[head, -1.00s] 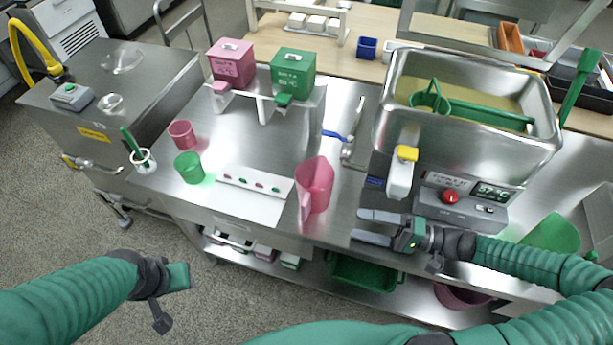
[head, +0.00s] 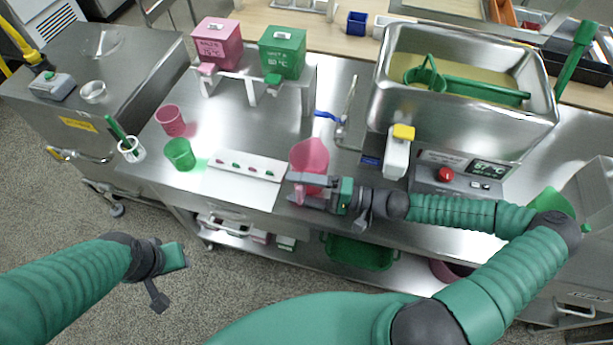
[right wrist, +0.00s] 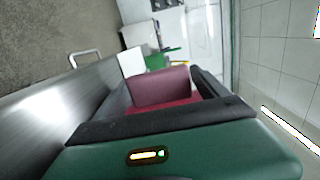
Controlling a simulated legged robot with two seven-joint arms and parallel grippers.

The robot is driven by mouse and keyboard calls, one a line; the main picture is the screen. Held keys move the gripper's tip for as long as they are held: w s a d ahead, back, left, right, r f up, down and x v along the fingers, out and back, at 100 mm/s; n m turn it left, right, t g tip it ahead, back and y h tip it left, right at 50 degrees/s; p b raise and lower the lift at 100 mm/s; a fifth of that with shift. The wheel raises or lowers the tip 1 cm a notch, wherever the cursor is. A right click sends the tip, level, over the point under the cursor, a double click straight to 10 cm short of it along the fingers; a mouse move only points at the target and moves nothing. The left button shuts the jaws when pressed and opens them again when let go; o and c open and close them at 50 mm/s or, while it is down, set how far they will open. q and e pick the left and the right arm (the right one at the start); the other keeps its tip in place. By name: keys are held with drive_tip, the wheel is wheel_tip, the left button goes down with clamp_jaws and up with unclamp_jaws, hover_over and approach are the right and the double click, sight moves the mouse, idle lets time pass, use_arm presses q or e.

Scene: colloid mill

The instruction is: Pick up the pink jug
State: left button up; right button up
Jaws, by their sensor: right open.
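The pink jug (head: 309,154) stands upright on the steel table near its front edge. My right gripper (head: 296,189) comes in from the right at the jug, its two fingers open. The fingers reach to either side of the jug's lower part and hide some of it in the head view. In the right wrist view the pink jug (right wrist: 160,88) shows between the dark fingers; contact cannot be told. My left gripper (head: 180,258) is over the floor at the lower left, away from the jug; its jaws are unclear.
A white strip with colored marks (head: 245,178) lies left of the jug. A green cup (head: 180,155) and a pink cup (head: 170,121) stand farther left. Pink (head: 217,45) and green (head: 283,52) boxes stand behind.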

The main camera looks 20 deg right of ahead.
drive_tip(key=shift+x, duration=1.2)
drive_tip(key=shift+d, duration=0.1)
drive_tip(key=c, duration=0.4)
drive_tip(key=shift+f, duration=0.1)
drive_tip(key=c, duration=0.8)
drive_tip(key=shift+c, duration=0.2)
